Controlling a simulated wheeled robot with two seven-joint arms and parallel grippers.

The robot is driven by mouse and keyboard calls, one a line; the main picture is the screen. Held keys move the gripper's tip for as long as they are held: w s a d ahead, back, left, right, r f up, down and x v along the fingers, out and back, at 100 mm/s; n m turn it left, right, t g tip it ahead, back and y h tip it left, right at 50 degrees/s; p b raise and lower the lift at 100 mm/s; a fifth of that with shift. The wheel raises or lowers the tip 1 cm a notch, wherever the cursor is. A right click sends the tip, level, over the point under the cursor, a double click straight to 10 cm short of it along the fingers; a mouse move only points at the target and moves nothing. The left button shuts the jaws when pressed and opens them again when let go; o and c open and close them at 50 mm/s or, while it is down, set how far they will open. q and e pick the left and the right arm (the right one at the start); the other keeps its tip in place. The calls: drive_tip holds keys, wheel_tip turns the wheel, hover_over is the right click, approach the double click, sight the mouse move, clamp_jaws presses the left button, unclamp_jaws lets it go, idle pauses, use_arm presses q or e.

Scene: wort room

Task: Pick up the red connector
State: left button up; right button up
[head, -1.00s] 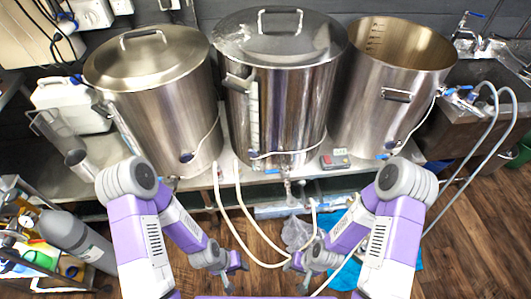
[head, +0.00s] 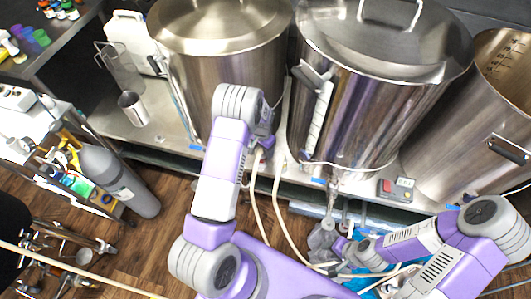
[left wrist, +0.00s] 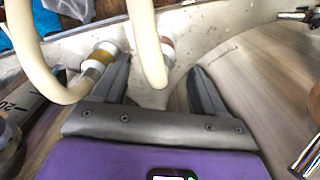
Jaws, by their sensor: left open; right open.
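I cannot tell for sure which thing is the red connector. Small coloured pieces, a red one (head: 74,14) among them, lie on the dark table at the top left of the head view. In the left wrist view a pale hose (left wrist: 150,45) ends in a fitting with a reddish-brown band (left wrist: 168,47). My left gripper (left wrist: 160,78) is open there, its fingers either side of this hose, with nothing clearly gripped. In the head view my left gripper (head: 264,142) is partly hidden beside the middle kettle. My right gripper (head: 345,248) is low, near the hoses, and looks empty.
Steel kettles, the middle one (head: 370,100) among them, stand on a metal bench. A grey gas cylinder (head: 115,180) stands at the left. A small control box (head: 397,190) sits on the bench. Pale hoses (head: 262,210) hang in front. Wooden floor shows at the lower left.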

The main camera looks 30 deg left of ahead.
sight(262, 158)
use_arm(q)
drive_tip(key=shift+f, duration=0.7)
drive_tip(key=shift+s+f+b, duration=0.35)
drive_tip(key=shift+f+b, duration=0.05)
drive_tip(key=shift+f, duration=0.15)
wheel_tip(262, 158, down, 4)
drive_tip(key=shift+f+b, duration=0.15)
drive_tip(key=shift+b, duration=0.65)
drive_tip(key=c, duration=1.2)
wheel_tip(262, 158, up, 10)
drive_tip(key=p, duration=0.3)
drive_tip(key=shift+r+p, duration=1.65)
drive_tip(key=shift+r, duration=0.7)
